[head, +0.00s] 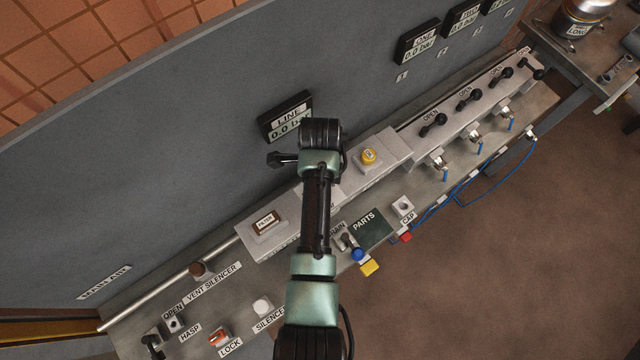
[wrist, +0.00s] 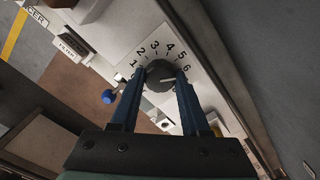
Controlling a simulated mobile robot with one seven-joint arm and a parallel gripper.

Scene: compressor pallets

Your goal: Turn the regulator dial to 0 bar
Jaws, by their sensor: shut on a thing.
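The regulator dial (wrist: 159,73) is a round dark knob on a pale plate with numbers 1 to 6 around it, seen in the wrist view. A pale pointer mark on the knob points right and slightly down, on the 6 side; its exact reading is unclear. My gripper (wrist: 157,86) is shut on the knob, one blue finger at each side. In the head view my arm hides the dial and the gripper's fingers. The LINE display (head: 287,119) on the grey panel reads 0.0 bar.
A yellow button (head: 368,156) sits right of my arm, and a FILTER block (head: 266,222) left of it. A drain valve with a blue ball (head: 357,254) is near the PARTS mat (head: 363,229). Several black OPEN levers (head: 468,96) stand farther right. The grey panel rises close behind.

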